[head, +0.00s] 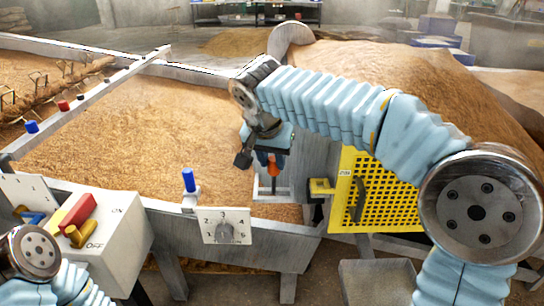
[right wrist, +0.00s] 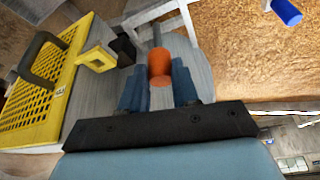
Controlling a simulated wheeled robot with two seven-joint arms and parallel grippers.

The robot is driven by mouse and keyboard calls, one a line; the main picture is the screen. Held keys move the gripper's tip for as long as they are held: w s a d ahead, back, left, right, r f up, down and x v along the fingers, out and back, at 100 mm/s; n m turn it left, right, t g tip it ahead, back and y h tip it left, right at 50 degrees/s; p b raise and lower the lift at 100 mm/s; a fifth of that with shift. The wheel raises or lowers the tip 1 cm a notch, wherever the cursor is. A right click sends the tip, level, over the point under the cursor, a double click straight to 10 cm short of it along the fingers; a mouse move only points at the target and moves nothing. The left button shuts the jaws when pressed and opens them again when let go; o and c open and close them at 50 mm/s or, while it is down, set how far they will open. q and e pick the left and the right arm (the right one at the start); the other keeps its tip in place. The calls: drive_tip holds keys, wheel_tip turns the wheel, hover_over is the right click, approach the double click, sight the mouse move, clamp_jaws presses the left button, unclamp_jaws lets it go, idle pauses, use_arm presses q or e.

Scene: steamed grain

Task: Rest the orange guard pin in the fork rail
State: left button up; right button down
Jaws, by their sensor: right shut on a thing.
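The orange guard pin (head: 272,164) is held upright between the blue fingers of my right gripper (head: 268,157). In the right wrist view the pin (right wrist: 160,66) sits between the two fingertips (right wrist: 158,82). A pale metal bracket (head: 271,193), apparently the fork rail, lies just below the pin in the head view. Its pale bars also show beyond the fingers in the right wrist view (right wrist: 158,12). I cannot tell whether the pin touches it. My left arm shows only at the lower left corner, with its gripper out of frame.
A yellow perforated guard (head: 378,205) with a dark handle stands right of the pin. A blue peg (head: 189,180) and a numbered dial plate (head: 226,227) are to the left. A control box (head: 112,238) with a red switch sits at lower left. Grain fills the trough behind.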

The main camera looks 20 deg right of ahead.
sight(272, 169)
drive_tip(key=shift+f+b, duration=1.25)
drive_tip(key=shift+f, duration=0.35)
drive_tip(key=shift+f+b, duration=1)
drive_tip(key=shift+f, duration=0.3)
drive_tip(key=c, duration=0.8)
unclamp_jaws()
drive_tip(key=shift+o, duration=0.2)
drive_tip(key=p+v, duration=0.2)
drive_tip(key=v, duration=1.1)
drive_tip(key=shift+r, duration=0.4)
drive_tip(key=shift+s, duration=0.1)
